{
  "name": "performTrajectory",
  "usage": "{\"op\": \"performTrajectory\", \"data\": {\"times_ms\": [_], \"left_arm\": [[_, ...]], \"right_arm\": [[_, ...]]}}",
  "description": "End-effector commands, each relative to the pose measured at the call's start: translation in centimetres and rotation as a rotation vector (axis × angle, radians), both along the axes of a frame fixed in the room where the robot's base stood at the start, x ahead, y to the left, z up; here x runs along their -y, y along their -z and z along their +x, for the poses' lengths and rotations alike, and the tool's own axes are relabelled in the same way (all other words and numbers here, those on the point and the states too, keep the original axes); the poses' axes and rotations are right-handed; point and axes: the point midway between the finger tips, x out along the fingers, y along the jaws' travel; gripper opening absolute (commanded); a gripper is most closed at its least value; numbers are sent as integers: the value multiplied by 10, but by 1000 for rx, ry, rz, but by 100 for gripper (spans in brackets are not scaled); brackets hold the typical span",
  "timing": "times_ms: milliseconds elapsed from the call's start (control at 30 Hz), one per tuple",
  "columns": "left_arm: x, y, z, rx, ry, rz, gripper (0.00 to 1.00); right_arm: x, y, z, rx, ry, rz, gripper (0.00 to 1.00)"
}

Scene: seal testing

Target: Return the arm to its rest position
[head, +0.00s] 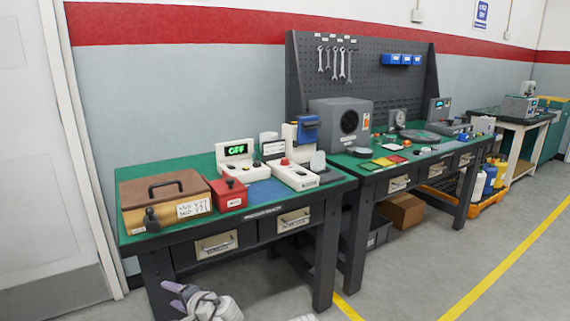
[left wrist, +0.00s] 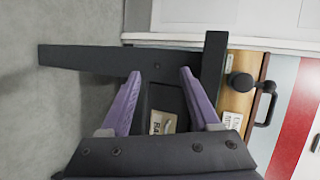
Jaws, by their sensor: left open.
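My left gripper (head: 175,295) is low at the bottom of the head view, in front of the near workbench (head: 150,236) and below its top. Its two purple fingers are apart in the left wrist view (left wrist: 160,73), with nothing between their tips. The fingers point toward the bench's dark frame and a labelled drawer front there. The gripper looks clear of the bench, though the exact gap is hard to tell. My right gripper is not in view.
On the near bench stand a wooden case (head: 163,193), a red box (head: 229,193) and a device with a green OFF display (head: 237,152). A second bench with a pegboard (head: 375,75) stands to the right. Open floor (head: 430,260) lies at the right.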

Motion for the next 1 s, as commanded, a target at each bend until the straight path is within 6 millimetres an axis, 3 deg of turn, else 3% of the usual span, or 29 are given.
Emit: {"op": "performTrajectory", "data": {"times_ms": [100,200,333,533,633,700,867,1000], "left_arm": [[48,53,-30,-80,-69,-278,62],[93,90,-58,-179,-123,-482,62],[146,120,-94,-313,-174,-681,62],[212,140,-145,-509,-223,-887,62],[240,141,-169,-607,-238,-967,62],[236,116,-165,-594,-239,-959,62],[236,84,-164,-591,-238,-960,62],[236,46,-164,-590,-238,-960,62]], "right_arm": [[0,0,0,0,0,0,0],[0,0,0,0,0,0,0],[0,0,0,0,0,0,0],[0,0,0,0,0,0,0],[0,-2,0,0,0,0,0],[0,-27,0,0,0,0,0],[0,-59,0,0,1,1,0],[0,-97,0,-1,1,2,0]]}}
